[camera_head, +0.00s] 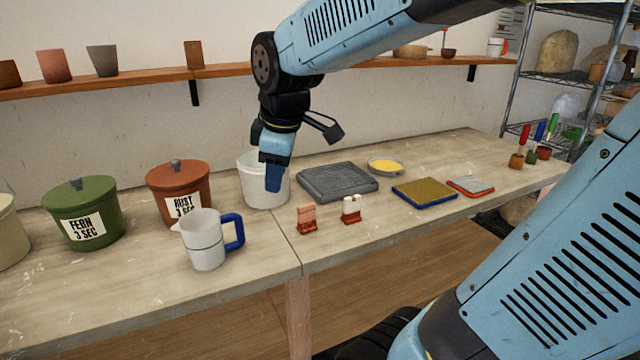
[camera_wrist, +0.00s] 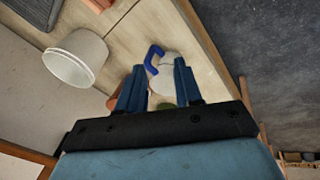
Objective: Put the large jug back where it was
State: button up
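The large jug (camera_head: 205,243) is white with a spout and a blue handle on its right. It stands upright on the workbench, in front of the rust pot. It also shows beyond my fingertips in the wrist view (camera_wrist: 166,75), with its blue handle (camera_wrist: 152,58) at the upper left. My gripper (camera_head: 273,182) hangs over the bench, to the right of the jug and higher, overlapping the white bucket in the head view. In the wrist view its blue fingers (camera_wrist: 158,88) are spread apart with nothing held between them.
The white bucket (camera_head: 255,190) stands behind and right of the jug. A green pot labelled fern (camera_head: 75,198) and a rust pot (camera_head: 172,180) stand left. A grey slab (camera_head: 335,182), two small red holders (camera_head: 308,218) and flat trays (camera_head: 425,192) lie to the right. The bench's front edge is near.

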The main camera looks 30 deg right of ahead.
jog(key=s+d+m+t, duration=0.1)
jog(key=s+d+m, duration=0.3)
jog(key=s+m, duration=0.5)
jog(key=m, duration=0.3)
jog(key=shift+s+r+t, duration=0.25)
jog(key=shift+r+t, duration=0.15)
